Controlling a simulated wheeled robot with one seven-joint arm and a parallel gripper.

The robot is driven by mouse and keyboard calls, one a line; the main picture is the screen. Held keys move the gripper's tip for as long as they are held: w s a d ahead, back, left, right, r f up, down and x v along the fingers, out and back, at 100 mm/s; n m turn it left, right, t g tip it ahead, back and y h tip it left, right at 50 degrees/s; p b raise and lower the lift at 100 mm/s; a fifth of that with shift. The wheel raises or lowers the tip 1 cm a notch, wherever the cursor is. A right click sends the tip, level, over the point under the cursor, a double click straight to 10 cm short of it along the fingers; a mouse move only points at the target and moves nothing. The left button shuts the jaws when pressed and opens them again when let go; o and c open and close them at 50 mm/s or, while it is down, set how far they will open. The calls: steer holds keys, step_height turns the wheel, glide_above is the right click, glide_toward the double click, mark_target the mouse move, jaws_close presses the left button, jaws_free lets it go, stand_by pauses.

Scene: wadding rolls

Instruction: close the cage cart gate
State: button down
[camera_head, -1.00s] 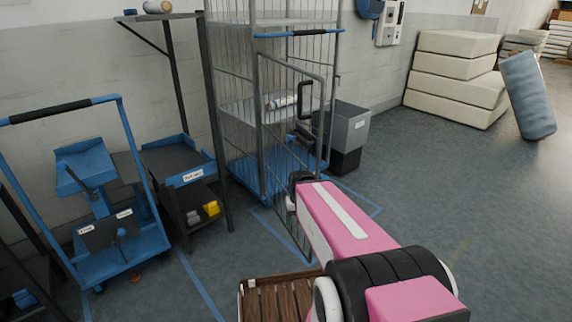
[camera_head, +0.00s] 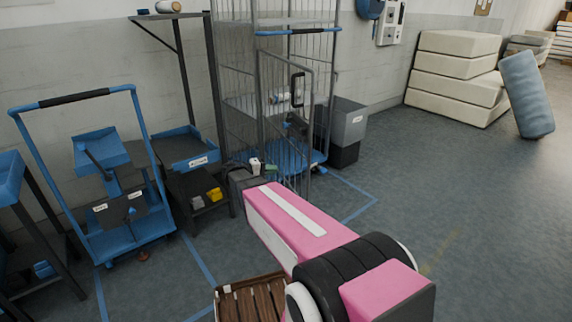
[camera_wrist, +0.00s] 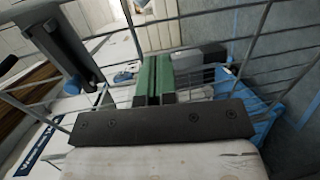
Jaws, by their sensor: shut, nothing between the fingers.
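The cage cart (camera_head: 240,110) stands against the wall in the head view, with a blue base and a blue bar across its top front. Its grey wire gate (camera_head: 285,130) stands ajar, angled out from the front, with a black handle (camera_head: 297,88) near the free edge. My gripper (camera_head: 271,168) is low in front of the gate's lower part; its green fingers (camera_wrist: 152,80) are shut and empty. In the wrist view, wire bars (camera_wrist: 210,50) cross close around the fingers; I cannot tell whether they touch.
A blue trolley (camera_head: 125,210) and a dark shelf rack (camera_head: 185,150) stand left of the cart. A grey bin (camera_head: 347,125) is to its right. A wooden slatted item (camera_head: 255,300) lies at the bottom. Floor at right (camera_head: 450,200) is clear.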

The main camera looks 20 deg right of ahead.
mark_target(300, 157)
steer(key=shift+t+h, duration=0.3)
steer(key=shift+h, duration=0.5)
steer(key=w+d, duration=0.1)
steer(key=d, duration=0.2)
steer(key=d+r, duration=0.1)
steer(key=d, duration=0.3)
steer(key=w+d+r, duration=0.1)
steer(key=d, duration=0.3)
steer(key=shift+w+d, duration=0.1)
steer(key=shift+w, duration=0.2)
